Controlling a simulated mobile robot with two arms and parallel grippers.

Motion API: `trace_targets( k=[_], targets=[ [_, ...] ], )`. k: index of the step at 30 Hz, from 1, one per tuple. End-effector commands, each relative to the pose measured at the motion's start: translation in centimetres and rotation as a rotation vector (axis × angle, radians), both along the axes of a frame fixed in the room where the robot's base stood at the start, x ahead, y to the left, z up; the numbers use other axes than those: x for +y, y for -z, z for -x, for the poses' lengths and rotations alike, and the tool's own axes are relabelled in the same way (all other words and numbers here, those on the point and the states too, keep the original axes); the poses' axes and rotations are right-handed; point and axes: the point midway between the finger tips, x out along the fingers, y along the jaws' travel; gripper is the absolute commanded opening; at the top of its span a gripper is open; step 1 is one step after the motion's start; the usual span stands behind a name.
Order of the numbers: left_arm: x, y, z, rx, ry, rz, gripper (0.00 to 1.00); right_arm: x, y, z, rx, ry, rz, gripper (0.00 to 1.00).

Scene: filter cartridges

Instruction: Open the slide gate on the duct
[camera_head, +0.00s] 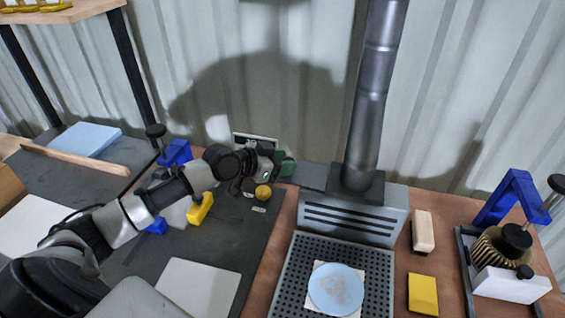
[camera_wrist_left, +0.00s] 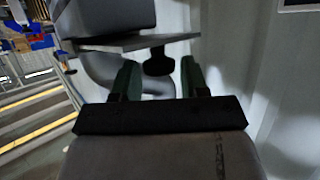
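The duct (camera_head: 375,90) is a grey metal pipe rising along the wall behind the vented hood. The slide gate (camera_head: 313,177) is a flat grey plate sticking out to the left at the duct's foot. In the left wrist view the gate plate (camera_wrist_left: 135,43) carries a dark knob (camera_wrist_left: 158,63). My left gripper (camera_head: 287,165), with green fingers, is at the plate's left end. In the left wrist view my left gripper (camera_wrist_left: 160,85) is open, with the knob between its fingers and small gaps visible beside it. The knob is hidden in the head view. My right gripper is not in view.
A perforated grey tray (camera_head: 287,285) with a light-blue disc (camera_head: 336,289) lies before the hood (camera_head: 350,218). A yellow block (camera_head: 199,208) and a yellow ball (camera_head: 263,192) are near my left arm. A blue clamp stand (camera_head: 512,195) stands at right.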

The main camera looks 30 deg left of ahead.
Motion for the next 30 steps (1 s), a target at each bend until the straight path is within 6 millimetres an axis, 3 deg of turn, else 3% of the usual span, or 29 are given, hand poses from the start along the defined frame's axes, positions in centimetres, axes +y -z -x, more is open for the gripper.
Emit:
trace_targets(
  k=[5, 16, 30],
  targets=[
    [0.0, 0.0, 0.0, 0.001, 0.001, 0.001, 0.44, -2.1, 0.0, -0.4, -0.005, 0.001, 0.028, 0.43],
    [0.4, -0.1, 0.6, 0.001, 0.000, 0.000, 0.44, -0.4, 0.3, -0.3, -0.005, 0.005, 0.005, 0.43],
    [3.8, -2.7, 6.7, 0.006, 0.003, -0.004, 0.44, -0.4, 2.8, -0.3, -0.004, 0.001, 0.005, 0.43]
  ],
)
